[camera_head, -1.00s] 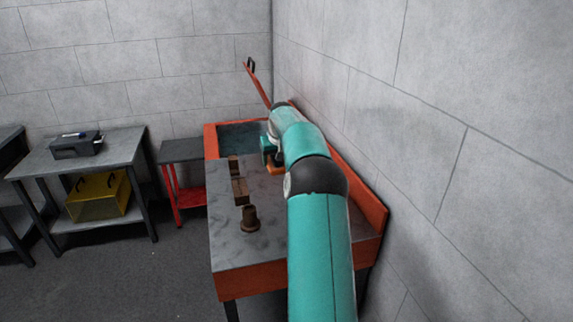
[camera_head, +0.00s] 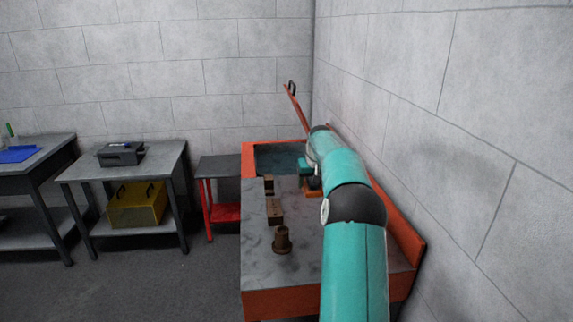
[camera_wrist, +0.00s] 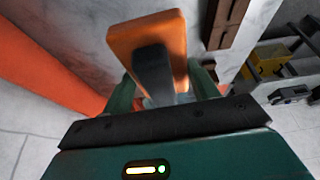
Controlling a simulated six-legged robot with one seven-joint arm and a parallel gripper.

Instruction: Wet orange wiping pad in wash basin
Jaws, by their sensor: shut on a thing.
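The orange wiping pad (camera_wrist: 175,33) has a dark handle (camera_wrist: 153,72). My gripper (camera_wrist: 160,95) is shut on this handle in the wrist view. In the head view the pad (camera_head: 313,193) shows as a small orange patch beside my wrist, low over the grey worktop; I cannot tell if it touches the top. The wash basin (camera_head: 249,158) is sunk into the far end of the orange-framed bench, with dark blue-grey inside. The pad is on the near side of the basin. My arm hides part of the basin's right side.
Brown metal parts stand along the worktop's left: a flanged piece (camera_head: 282,241) and blocks (camera_head: 275,211). An orange backsplash (camera_head: 400,240) and wall bound the right. A red lever (camera_head: 297,108) rises behind the basin. Left are a small red stand (camera_head: 223,212) and a table (camera_head: 155,165).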

